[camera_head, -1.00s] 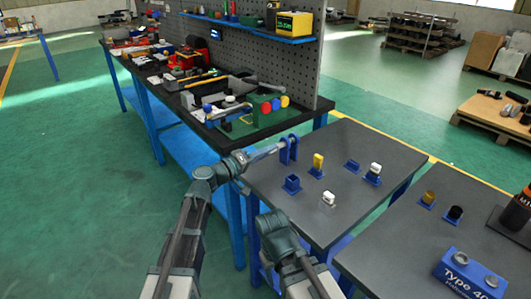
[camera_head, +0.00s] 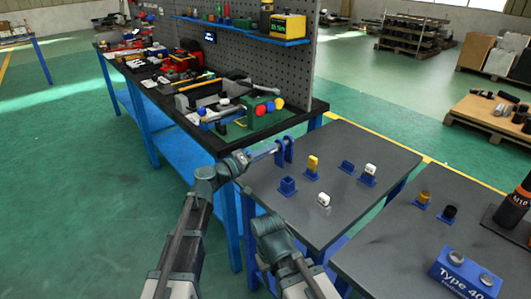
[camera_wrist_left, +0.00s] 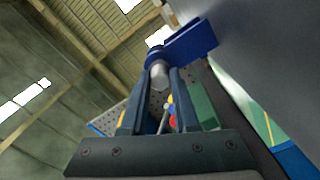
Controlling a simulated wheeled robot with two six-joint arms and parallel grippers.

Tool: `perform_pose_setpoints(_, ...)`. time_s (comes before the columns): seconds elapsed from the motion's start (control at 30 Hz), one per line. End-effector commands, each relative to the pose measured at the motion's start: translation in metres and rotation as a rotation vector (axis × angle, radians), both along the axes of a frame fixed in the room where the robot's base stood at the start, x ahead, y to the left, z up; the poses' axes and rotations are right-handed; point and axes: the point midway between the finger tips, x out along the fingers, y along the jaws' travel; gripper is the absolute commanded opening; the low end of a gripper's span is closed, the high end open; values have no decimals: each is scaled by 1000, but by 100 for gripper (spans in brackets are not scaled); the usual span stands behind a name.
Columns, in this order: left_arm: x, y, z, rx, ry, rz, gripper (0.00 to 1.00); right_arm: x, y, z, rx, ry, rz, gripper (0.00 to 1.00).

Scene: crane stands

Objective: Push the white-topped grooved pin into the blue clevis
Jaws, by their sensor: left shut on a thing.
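The blue clevis (camera_head: 289,149) stands upright near the left edge of the grey table. My left gripper (camera_head: 270,149) reaches it from the left, with its fingertips close to the clevis. In the left wrist view, its two fingers (camera_wrist_left: 157,92) are shut on the grooved pin (camera_wrist_left: 159,73), of which a pale grey end shows between the tips. The clevis (camera_wrist_left: 192,42) is just beyond, with a round blue part around or behind the pin's far end. How deep the pin sits cannot be told. My right arm is folded low in front; its fingers are hidden.
The grey table (camera_head: 300,228) also bears a blue socket (camera_head: 288,186), a yellow-topped piece (camera_head: 313,163) and white-topped pieces (camera_head: 323,199). A cluttered workbench with a pegboard (camera_head: 250,70) stands behind. A second table at right holds a blue Type 40 block (camera_head: 462,275).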

Motion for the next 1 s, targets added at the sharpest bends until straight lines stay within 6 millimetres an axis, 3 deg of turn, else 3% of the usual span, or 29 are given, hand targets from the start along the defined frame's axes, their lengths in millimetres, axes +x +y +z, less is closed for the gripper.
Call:
perform_pose_setpoints(0.43,6,-8,0,-1,0,0,0,0,0,0,0,0,0,54)
perform_pose_setpoints(0.47,6,-8,0,-1,0,0,30,0,0,0,0,0,0,54)
perform_pose_setpoints(0.63,5,-8,0,0,0,0,61,0,0,0,0,0,0,54)
perform_pose_setpoints(1.0,5,-8,0,0,0,0,64,0,0,0,0,0,0,54)
